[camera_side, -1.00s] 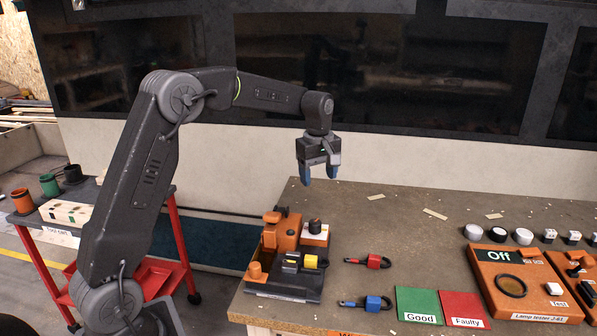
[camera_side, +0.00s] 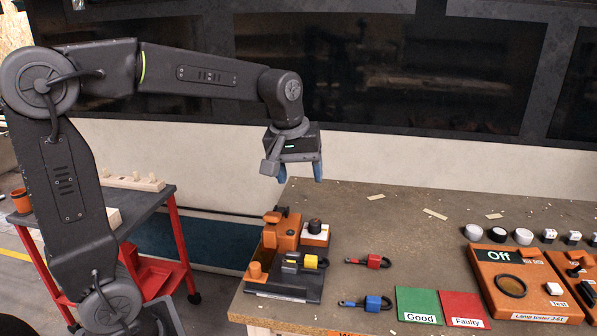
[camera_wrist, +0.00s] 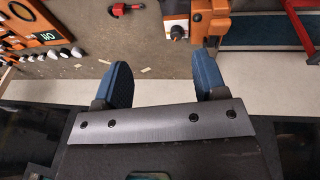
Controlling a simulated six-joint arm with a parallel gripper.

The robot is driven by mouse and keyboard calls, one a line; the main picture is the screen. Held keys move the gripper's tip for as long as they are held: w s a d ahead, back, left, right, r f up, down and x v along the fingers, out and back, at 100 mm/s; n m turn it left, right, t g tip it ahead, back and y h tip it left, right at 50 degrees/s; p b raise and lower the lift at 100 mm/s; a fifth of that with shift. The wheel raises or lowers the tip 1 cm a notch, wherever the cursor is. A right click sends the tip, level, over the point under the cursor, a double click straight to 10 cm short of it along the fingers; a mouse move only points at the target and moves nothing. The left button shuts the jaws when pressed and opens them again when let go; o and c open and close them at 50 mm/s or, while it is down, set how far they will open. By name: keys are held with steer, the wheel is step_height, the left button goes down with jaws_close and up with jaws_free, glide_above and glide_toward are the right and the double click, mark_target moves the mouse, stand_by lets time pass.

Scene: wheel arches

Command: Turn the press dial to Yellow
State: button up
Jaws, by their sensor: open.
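The orange press (camera_side: 281,237) stands on a dark base at the left end of the workbench. Its dial (camera_side: 315,227) is a black knob on a white-topped orange block on the press's right side. The dial also shows in the wrist view (camera_wrist: 177,32), at the top right of centre; its colour marks are too small to read. My gripper (camera_side: 300,172) is open and empty, held in the air above the press. In the wrist view its two blue fingers (camera_wrist: 163,75) are spread wide, apart from the dial.
A yellow-and-black plug (camera_side: 303,261) lies at the press base. Red (camera_side: 372,261) and blue (camera_side: 372,303) plugs lie to the right, near the green Good (camera_side: 419,305) and red Faulty (camera_side: 464,308) mats. An orange lamp tester (camera_side: 511,285) stands further right. The bench's back middle is mostly clear.

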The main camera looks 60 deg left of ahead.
steer(key=shift+s+d, duration=0.1)
steer(key=shift+s, duration=0.05)
steer(key=shift+c, duration=0.6)
steer(key=shift+g, duration=0.6)
steer(key=w+a+f, duration=0.1)
steer(key=w, duration=0.1)
steer(key=w+a+f, duration=0.1)
steer(key=w+a, duration=0.1)
steer(key=w, duration=0.1)
steer(key=w+a+f, duration=0.2)
steer(key=shift+w+a, duration=0.25)
steer(key=shift+w, duration=0.1)
steer(key=shift+c, duration=0.7)
steer(key=g, duration=0.1)
glide_above(315, 222)
step_height(315, 222, down, 8)
steer(key=shift+n+h, duration=0.3)
step_height(315, 222, down, 14)
steer(key=shift+f, duration=0.2)
steer(key=shift+c, duration=0.4)
